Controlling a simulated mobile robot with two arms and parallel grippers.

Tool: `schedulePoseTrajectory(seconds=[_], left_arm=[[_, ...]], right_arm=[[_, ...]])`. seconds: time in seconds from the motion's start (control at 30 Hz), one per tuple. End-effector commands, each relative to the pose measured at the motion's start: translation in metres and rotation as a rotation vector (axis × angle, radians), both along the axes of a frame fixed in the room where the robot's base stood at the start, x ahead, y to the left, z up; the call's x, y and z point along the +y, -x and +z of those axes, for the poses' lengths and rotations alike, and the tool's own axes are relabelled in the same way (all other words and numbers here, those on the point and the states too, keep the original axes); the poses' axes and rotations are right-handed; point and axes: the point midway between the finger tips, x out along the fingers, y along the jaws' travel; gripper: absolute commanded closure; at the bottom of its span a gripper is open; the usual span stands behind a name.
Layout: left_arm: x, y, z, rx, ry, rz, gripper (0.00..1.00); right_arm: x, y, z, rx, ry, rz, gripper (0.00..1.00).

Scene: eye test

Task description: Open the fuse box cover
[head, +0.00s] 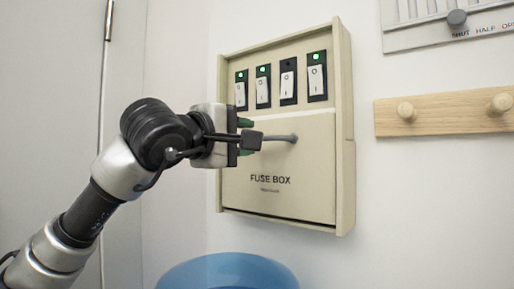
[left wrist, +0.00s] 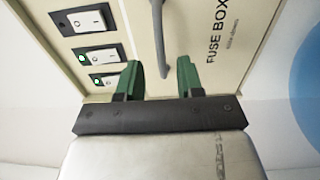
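The fuse box (head: 341,120) is a beige box on the white wall. Its cover (head: 312,160), marked FUSE BOX, spans the lower part of the front; the rocker switches above are exposed. A grey bar handle (head: 281,138) is on the cover's upper part; its left end is hidden behind my gripper. My left gripper (head: 246,138) is at the box's left, by the handle. In the left wrist view its green fingers (left wrist: 160,80) are apart, and the handle (left wrist: 157,35) reaches between their tips with gaps on both sides. Whether they touch the handle, I cannot see.
Three switches show lit green lamps; the third switch (head: 288,80) shows none. A blue round container (head: 228,270) is below the box. A wooden peg rail (head: 445,112) and a slider panel (head: 440,35) are on the wall at right. A grey door (head: 50,120) is at left.

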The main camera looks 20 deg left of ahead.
Motion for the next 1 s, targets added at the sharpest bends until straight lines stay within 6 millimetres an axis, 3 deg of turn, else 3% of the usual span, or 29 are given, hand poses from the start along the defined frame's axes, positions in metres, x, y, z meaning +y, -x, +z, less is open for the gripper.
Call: schedulePoseTrajectory(seconds=[0.1,0.33,1.0], left_arm=[[0.008,0.023,-0.003,-0.004,0.0,0.001,0.63],[0.017,0.047,-0.002,-0.001,0.0,0.0,0.63],[0.018,0.05,-0.001,0.0,0.0,0.0,0.63]], right_arm=[[0.0,0.0,-0.012,0.0,0.0,0.0,0.57],[0.0,0.0,-0.018,0.0,0.0,0.0,0.57],[0.0,-0.001,-0.018,-0.001,0.001,0.0,0.57]])
